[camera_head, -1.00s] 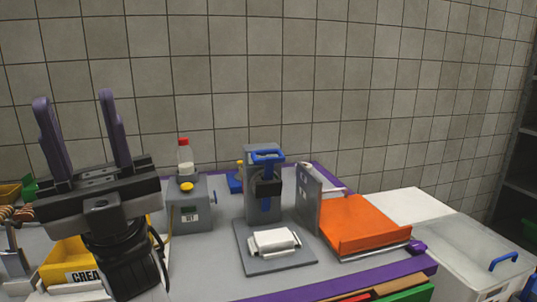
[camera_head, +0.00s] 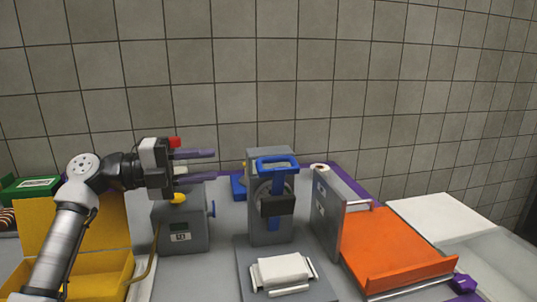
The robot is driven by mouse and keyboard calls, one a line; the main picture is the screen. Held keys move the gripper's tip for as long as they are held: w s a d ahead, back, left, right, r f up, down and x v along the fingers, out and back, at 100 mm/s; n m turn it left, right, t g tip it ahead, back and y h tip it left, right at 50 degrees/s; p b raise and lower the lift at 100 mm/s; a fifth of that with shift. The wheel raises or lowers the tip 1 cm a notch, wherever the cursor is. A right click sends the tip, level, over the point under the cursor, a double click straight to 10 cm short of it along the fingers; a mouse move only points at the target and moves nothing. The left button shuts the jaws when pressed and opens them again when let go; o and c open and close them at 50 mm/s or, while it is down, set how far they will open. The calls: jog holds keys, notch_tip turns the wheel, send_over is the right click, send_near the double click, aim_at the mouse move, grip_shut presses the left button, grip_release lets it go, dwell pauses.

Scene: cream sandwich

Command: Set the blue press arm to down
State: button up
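The blue press arm (camera_head: 278,164) is a blue handle loop at the top of a grey press (camera_head: 256,214), with a blue bar running down its front. The handle stands at the top, so the arm looks raised. A dark block (camera_head: 278,206) sits on the bar, above a white wrapped item (camera_head: 281,270) on the press base. My gripper (camera_head: 197,163) is left of the press, its two purple fingers pointing right towards it. The fingers are apart with nothing visible between them. They do not touch the handle.
A grey box (camera_head: 182,226) with a yellow button stands below my gripper. A yellow bin (camera_head: 105,265) is at the left. A grey upright plate (camera_head: 326,215) and an orange tray (camera_head: 400,250) stand right of the press. Space above the press is clear.

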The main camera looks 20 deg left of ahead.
aim_at(259, 161)
jog(key=p+x, duration=0.2)
jog(key=x, duration=1.1)
jog(key=shift+w+d, duration=0.25)
jog(key=shift+d, duration=0.05)
grip_shut()
